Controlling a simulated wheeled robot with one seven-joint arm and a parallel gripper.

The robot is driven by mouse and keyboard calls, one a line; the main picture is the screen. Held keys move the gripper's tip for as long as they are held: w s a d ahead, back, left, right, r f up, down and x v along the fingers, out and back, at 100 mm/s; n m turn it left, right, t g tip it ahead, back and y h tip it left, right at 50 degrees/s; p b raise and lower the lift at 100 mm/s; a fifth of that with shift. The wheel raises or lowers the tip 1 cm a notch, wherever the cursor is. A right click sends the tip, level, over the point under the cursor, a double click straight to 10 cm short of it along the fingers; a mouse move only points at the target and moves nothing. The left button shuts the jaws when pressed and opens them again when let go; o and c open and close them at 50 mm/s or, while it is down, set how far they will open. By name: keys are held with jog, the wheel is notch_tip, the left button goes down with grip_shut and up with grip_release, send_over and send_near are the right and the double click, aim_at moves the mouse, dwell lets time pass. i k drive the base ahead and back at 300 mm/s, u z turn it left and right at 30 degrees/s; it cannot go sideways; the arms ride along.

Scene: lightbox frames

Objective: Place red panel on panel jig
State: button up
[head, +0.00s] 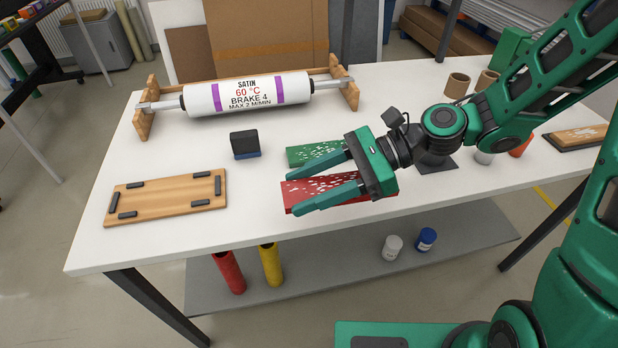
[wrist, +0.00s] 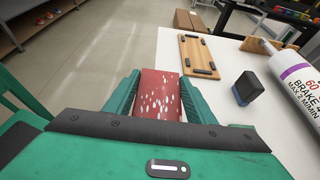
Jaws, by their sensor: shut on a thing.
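The red panel (head: 294,188), speckled with white, is between the fingers of my gripper (head: 304,193) near the front edge of the white table. The wrist view also shows the red panel (wrist: 158,96) between both green fingers of my gripper (wrist: 152,84). My gripper is shut on it. Whether the panel touches the table is hard to tell. The panel jig (head: 168,197), a wooden board with dark corner stops, lies empty at the left of the table. It shows in the wrist view too (wrist: 197,54), ahead and to the right.
A green speckled panel (head: 312,153) lies just behind the red one. A black block with a blue base (head: 245,144) stands between the jig and the panels. A white roller (head: 247,94) rests on wooden stands at the back. Bare table (head: 240,215) lies right of the jig.

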aim_at(165, 194)
jog(key=u, duration=0.05)
jog(key=k, duration=1)
jog(key=z, duration=0.05)
